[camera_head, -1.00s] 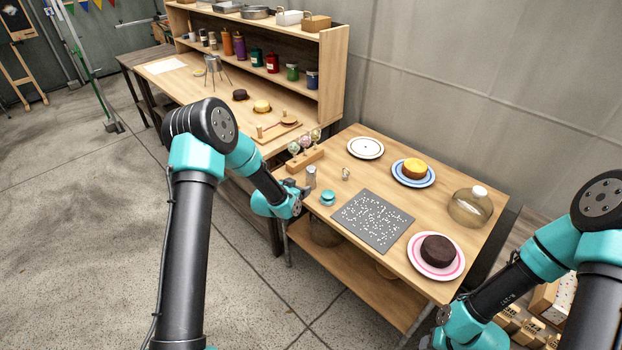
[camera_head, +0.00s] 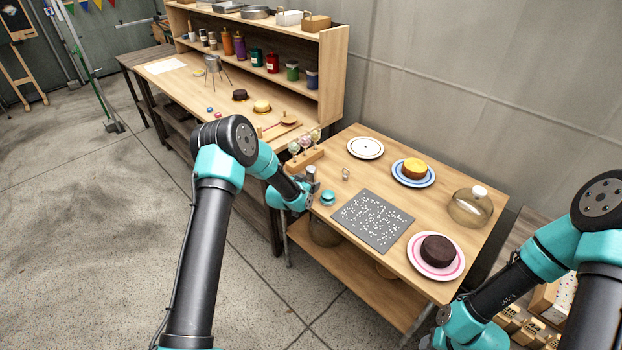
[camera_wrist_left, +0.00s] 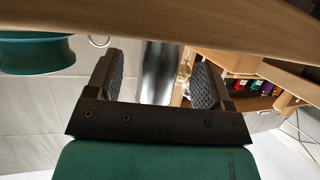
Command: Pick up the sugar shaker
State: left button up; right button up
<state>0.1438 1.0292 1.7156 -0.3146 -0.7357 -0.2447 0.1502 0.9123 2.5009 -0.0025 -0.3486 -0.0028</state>
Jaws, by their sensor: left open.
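The sugar shaker (camera_head: 311,172) is a small silver cylinder near the left edge of the front table (camera_head: 380,278). My left gripper (camera_head: 309,188) is at that edge, in front of the shaker, and hides its lower part. In the left wrist view, the shaker (camera_wrist_left: 158,75) shows as an upright shiny cylinder between the two open fingers of my left gripper (camera_wrist_left: 157,82). A gap shows on each side of it, so the fingers do not grip it. My right arm is at the lower right, with its gripper out of view.
A teal round item (camera_head: 328,197) stands close right of the shaker, with a small cup (camera_head: 346,174) behind. A wooden rack (camera_head: 303,160) is behind the gripper. A grey speckled mat (camera_head: 372,222), plates with cakes and a glass dome (camera_head: 470,208) fill the table's right.

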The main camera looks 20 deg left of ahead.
pick_arm(q)
jog(key=shift+x, duration=1.5)
jog(key=c, duration=1.1)
